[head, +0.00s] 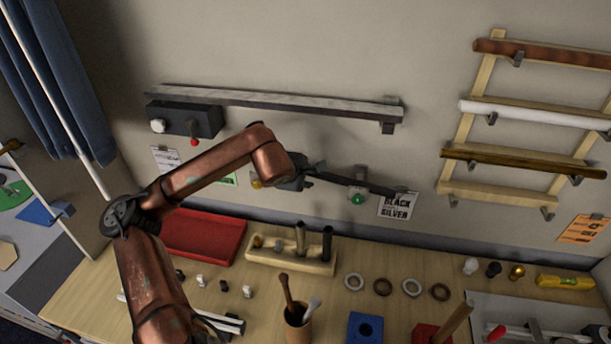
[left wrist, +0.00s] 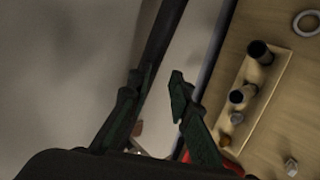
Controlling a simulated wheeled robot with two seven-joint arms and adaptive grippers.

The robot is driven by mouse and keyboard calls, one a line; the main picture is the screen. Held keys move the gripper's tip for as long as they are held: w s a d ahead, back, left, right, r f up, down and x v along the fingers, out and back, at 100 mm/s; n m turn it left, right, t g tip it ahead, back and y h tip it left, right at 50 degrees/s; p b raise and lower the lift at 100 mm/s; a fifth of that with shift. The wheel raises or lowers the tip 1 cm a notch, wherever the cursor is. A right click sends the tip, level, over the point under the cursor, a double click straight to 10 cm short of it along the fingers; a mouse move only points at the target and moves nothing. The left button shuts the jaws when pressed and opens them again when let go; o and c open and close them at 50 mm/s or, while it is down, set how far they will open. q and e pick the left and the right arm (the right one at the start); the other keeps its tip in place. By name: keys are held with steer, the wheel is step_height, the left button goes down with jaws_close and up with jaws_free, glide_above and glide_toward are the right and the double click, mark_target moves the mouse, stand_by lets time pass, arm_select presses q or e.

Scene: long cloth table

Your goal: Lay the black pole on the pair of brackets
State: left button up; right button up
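The black pole (head: 350,182) runs along the wall, from my left gripper to a small dark bracket (head: 402,190) at its right end, above the sign reading BLACK and SILVER (head: 397,206). Its left part and any left bracket are hidden behind my gripper. My left gripper (head: 308,173) is at the pole. In the left wrist view its two fingers (left wrist: 158,88) stand apart, and the pole (left wrist: 162,35) runs up from beside the left fingertip. I cannot tell whether they touch. My right gripper is not in view.
A long grey rail (head: 270,102) is on the wall above, with a dark box (head: 190,120) below its left end. A wooden rack with several poles (head: 520,160) hangs at right. Below are a red tray (head: 203,236), a wooden peg block (head: 290,258) and several rings.

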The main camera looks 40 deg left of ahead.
arm_select(q)
steer(key=v, duration=1.3)
steer(key=shift+s+a+f, duration=0.2)
